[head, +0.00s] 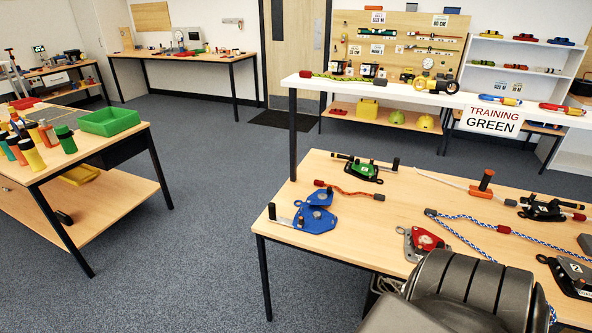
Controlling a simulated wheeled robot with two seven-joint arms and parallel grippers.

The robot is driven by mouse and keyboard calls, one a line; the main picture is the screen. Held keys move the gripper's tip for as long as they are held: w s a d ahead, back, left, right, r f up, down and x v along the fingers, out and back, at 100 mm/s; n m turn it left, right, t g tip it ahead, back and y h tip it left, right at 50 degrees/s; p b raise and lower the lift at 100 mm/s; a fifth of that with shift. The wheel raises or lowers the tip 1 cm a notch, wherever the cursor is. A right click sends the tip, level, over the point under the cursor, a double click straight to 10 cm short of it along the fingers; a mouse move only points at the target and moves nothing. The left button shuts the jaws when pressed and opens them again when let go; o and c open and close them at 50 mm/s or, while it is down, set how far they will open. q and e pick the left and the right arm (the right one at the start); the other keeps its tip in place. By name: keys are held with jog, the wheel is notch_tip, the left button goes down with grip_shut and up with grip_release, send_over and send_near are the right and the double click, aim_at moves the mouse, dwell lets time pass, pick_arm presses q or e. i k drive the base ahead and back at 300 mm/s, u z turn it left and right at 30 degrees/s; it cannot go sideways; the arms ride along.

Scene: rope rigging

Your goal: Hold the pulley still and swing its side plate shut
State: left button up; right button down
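A blue pulley (314,218) lies near the left end of the wooden table. Its blue plates look fanned apart, with a smaller blue part (320,197) towards the back. I cannot tell for certain which part is the side plate. A light bar with a black upright knob (272,211) sits at its left side. A red device (424,241) with a metal plate lies to its right, partly near my dark arm part at the bottom. Neither of my grippers shows, and nothing visible touches the blue pulley.
A green device (364,170), a short red rope (348,191), a blue-and-white rope (475,221) and black devices (546,209) share the table (370,224). A raised white shelf (385,92) with a "TRAINING GREEN" sign (492,116) runs behind. Bare tabletop lies between the blue and red devices.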

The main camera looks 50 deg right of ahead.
aim_at(321, 197)
jog(key=z, duration=0.2)
jog(key=i, duration=0.95)
jog(key=z, duration=1.25)
jog(key=i, duration=0.7)
jog(key=z, duration=0.85)
